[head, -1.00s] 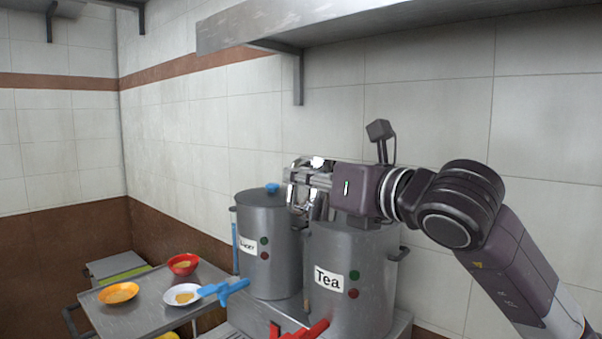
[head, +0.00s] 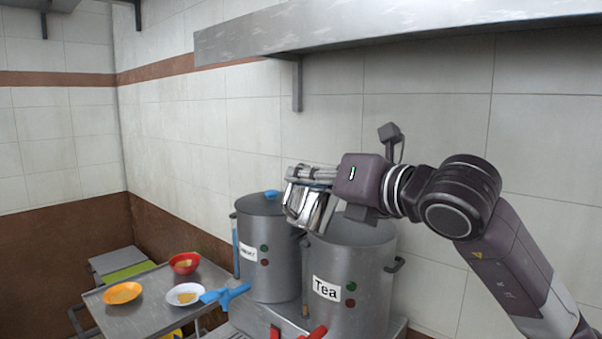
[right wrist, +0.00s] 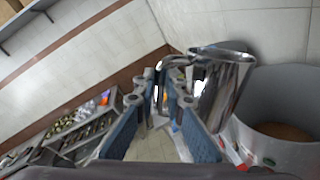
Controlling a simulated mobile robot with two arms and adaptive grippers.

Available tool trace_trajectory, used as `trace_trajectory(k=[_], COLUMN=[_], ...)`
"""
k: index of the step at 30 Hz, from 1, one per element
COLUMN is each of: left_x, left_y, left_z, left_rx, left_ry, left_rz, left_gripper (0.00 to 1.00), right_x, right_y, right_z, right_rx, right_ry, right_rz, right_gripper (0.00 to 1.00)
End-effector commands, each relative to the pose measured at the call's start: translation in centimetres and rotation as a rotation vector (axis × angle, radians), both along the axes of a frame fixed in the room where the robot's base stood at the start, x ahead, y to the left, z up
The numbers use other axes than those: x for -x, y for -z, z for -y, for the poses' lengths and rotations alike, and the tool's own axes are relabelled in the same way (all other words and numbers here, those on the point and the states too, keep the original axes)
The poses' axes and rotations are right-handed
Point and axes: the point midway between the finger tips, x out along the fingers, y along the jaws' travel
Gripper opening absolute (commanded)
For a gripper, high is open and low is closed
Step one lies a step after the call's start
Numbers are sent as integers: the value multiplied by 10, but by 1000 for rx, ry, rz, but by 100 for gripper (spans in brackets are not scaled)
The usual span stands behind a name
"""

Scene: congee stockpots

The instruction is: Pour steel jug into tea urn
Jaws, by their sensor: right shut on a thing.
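The steel jug (head: 308,207) is shiny and hangs tilted in my right gripper (head: 312,176), over the left side of the tea urn's open top. My right gripper is shut on the jug, its fingers at the handle side; the right wrist view shows the jug (right wrist: 224,82) beside the fingers (right wrist: 160,100). The tea urn (head: 350,280) is a large grey steel pot with a "Tea" label. In the right wrist view, the tea urn (right wrist: 255,145) is open with brown contents inside. No stream of liquid is visible. My left gripper is not in view.
A lidded grey urn (head: 268,275) with a blue knob stands just left of the tea urn. A steel table (head: 150,318) holds an orange plate (head: 122,293), a white plate (head: 185,294) and a red bowl (head: 184,263). A metal shelf (head: 400,35) overhangs the wall.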

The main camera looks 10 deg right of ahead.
Motion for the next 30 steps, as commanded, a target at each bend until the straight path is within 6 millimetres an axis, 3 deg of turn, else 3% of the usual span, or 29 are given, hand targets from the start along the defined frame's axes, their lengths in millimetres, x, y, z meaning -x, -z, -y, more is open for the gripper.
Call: trace_trajectory(k=[1,24,30], left_x=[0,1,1], left_y=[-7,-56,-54], left_z=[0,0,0], left_rx=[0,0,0], left_ry=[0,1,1], left_rz=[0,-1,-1], left_gripper=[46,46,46], right_x=[-1,-16,-24], right_y=[-8,-29,-27], right_z=[2,21,31], right_rx=[-17,-265,-347], right_ry=[2,1,2], right_rz=[-5,-201,-264], right_gripper=[0,0,0])
